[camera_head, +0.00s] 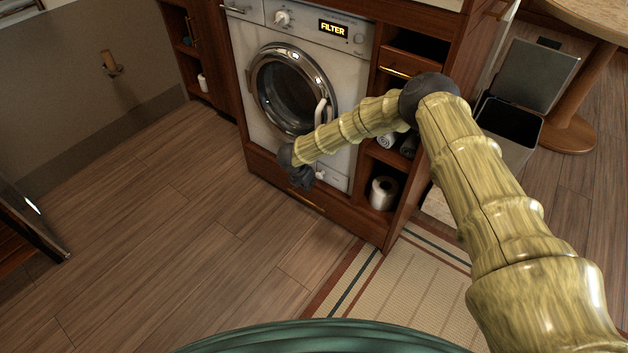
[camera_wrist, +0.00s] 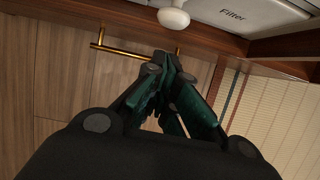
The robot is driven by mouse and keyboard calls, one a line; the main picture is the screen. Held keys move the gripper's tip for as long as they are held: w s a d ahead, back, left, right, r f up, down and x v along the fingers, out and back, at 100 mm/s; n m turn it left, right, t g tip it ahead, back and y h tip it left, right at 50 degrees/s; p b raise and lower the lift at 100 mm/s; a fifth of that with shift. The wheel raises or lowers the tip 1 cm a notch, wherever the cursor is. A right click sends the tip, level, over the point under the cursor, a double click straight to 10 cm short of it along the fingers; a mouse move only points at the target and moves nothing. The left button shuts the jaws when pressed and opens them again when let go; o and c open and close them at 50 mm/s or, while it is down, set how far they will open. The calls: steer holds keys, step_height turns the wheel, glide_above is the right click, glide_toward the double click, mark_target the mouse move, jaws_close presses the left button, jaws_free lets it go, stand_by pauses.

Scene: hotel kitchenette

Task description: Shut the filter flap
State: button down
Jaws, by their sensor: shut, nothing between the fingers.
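The white washing machine (camera_head: 345,84) stands in a wooden cabinet, with a lit FILTER display (camera_head: 333,29). At its lower right, a small white part (camera_head: 320,176) shows just beside my gripper (camera_head: 307,183). In the wrist view, a white panel marked "Filter" (camera_wrist: 232,15) lies along the top edge, with a round white knob (camera_wrist: 173,18) near it. My gripper (camera_wrist: 163,60) is shut and empty, its dark green fingers together below the knob and apart from it in the picture. My arm and the frame edge hide much of the flap; I cannot tell how far open it is.
A wooden drawer with a brass bar handle (camera_wrist: 130,51) lies below the machine. A cubby with a paper roll (camera_head: 383,192) is to the right. An open bin (camera_head: 508,127) stands farther right. The wooden floor (camera_head: 180,230) at left is clear.

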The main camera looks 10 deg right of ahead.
steer(key=s+a+p+v, duration=0.1)
steer(key=p+v, duration=0.1)
steer(key=v, duration=0.9)
steer(key=s+d+f+n+t+y, duration=0.1)
steer(key=s+d+f+n, duration=0.3)
steer(key=s+n, duration=0.55)
steer(key=s+d+f+n+t, duration=0.15)
steer(key=s+f+n, duration=0.35)
steer(key=s+n, duration=0.5)
steer(key=s+d+r+n+g+y, duration=0.1)
steer(key=s+d+n, duration=0.3)
steer(key=s+n, duration=0.35)
steer(key=s+d+n+g, duration=0.25)
steer(key=s+n, duration=0.35)
steer(key=s, duration=0.3)
steer(key=s+d+r+n+g+y, duration=0.1)
steer(key=s+d+n, duration=0.4)
steer(key=s+n, duration=0.3)
steer(key=s+d+r+n+g+p, duration=0.1)
steer(key=s+d+r+n, duration=0.2)
steer(key=s, duration=0.5)
step_height(320, 180, up, 22)
steer(key=p, duration=2.2)
steer(key=shift+a+r+n, duration=0.2)
steer(key=shift+a+n, duration=0.1)
steer(key=shift+a, duration=0.15)
